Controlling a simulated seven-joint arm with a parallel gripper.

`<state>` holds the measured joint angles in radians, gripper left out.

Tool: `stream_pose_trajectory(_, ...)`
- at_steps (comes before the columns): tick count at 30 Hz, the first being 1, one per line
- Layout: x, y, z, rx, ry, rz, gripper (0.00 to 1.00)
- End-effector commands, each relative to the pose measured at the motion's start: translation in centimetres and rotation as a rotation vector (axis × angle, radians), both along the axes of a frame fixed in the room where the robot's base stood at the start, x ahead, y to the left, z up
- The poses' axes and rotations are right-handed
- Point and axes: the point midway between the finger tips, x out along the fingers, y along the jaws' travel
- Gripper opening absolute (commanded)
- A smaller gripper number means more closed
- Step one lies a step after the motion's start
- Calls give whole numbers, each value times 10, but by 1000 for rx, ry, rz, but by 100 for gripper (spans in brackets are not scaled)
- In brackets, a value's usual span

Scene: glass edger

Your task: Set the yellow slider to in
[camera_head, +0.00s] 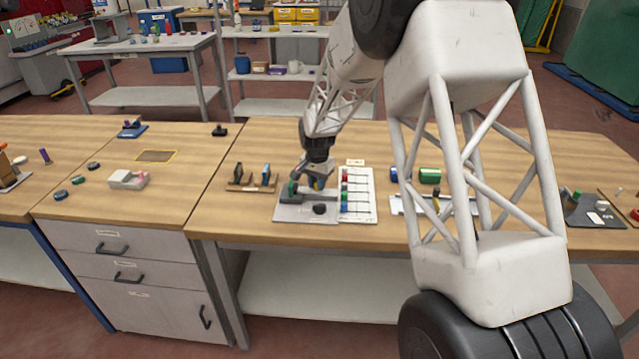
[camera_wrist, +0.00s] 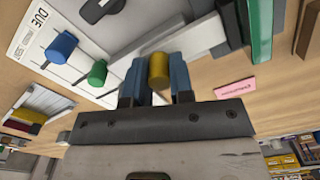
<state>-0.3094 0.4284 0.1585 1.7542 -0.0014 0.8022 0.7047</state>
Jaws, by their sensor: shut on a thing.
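The yellow slider knob (camera_wrist: 158,70) is a short yellow cylinder between the blue fingertips of my gripper (camera_wrist: 156,78) in the wrist view. My gripper is shut on it, one finger on each side. In the head view my gripper (camera_head: 316,182) reaches down over a grey fixture plate (camera_head: 292,213), just left of a white panel (camera_head: 361,183); a bit of yellow shows at the fingers. The fingers hide part of the knob and its base. No "in" mark is readable.
The white panel carries coloured knobs, including a blue knob (camera_wrist: 62,45) and a green knob (camera_wrist: 97,72) close beside my fingers. A pale bar (camera_wrist: 200,38) lies just beyond the knob. A wooden rack (camera_head: 240,187) stands left of the plate.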

Motion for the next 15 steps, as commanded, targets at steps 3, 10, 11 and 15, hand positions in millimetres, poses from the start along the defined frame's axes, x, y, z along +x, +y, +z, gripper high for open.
stream_pose_trajectory(3,0,5,1,3,-2,3,32)
stream_pose_trajectory(10,0,3,1,2,-2,2,47)
stream_pose_trajectory(11,0,3,1,2,-2,2,47)
stream_pose_trajectory(15,0,3,1,1,-2,2,47)
